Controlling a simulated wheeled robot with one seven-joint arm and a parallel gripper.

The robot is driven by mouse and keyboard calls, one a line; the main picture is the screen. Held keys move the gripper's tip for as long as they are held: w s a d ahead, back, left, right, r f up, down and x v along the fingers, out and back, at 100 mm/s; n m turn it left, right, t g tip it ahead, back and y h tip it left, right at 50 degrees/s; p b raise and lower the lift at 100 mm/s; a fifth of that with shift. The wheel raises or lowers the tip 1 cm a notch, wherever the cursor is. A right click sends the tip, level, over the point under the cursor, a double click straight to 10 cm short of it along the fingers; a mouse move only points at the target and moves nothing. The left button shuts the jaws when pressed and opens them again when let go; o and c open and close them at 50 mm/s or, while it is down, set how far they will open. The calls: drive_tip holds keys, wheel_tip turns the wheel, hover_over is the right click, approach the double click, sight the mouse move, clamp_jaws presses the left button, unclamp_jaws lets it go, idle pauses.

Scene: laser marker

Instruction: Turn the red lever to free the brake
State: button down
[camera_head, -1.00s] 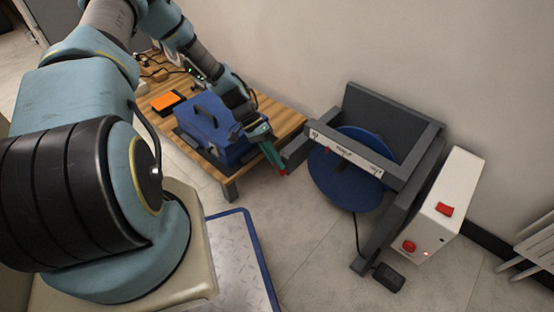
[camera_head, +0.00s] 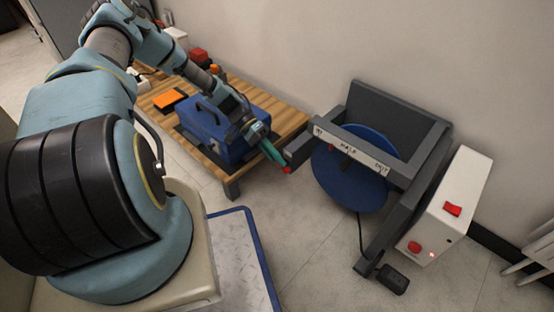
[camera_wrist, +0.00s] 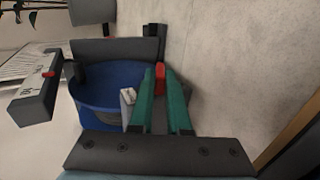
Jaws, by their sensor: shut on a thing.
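The red lever (camera_wrist: 160,78) shows between the two green fingertips of my gripper (camera_wrist: 160,88) in the wrist view, and the fingers are shut on it. In the head view, its red end (camera_head: 287,169) shows at the tips of my gripper (camera_head: 281,162), close to the left end of the grey frame. The grey frame (camera_head: 432,150) holds a blue disc (camera_head: 350,190). A white label strip (camera_head: 350,148) with black lettering runs along its front bar, with a small red mark by it. The lever's base is mostly hidden by the fingers.
A wooden table (camera_head: 290,117) with a blue case (camera_head: 235,135) and an orange-topped box (camera_head: 170,99) stands left of the frame. A white box (camera_head: 435,225) with red buttons is on the frame's right. A black pedal (camera_head: 392,278) lies on the floor. The wall is close behind.

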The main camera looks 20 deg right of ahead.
drive_tip(key=shift+w+d, duration=0.15)
drive_tip(key=shift+d, duration=0.05)
drive_tip(key=c, duration=0.9)
unclamp_jaws()
drive_tip(key=shift+a, duration=0.1)
drive_tip(key=p+v, duration=0.2)
drive_tip(key=v, duration=0.8)
drive_tip(key=shift+w+a+r+p, duration=0.1)
drive_tip(key=shift+w+r+p, duration=0.1)
drive_tip(key=shift+r+p, duration=0.1)
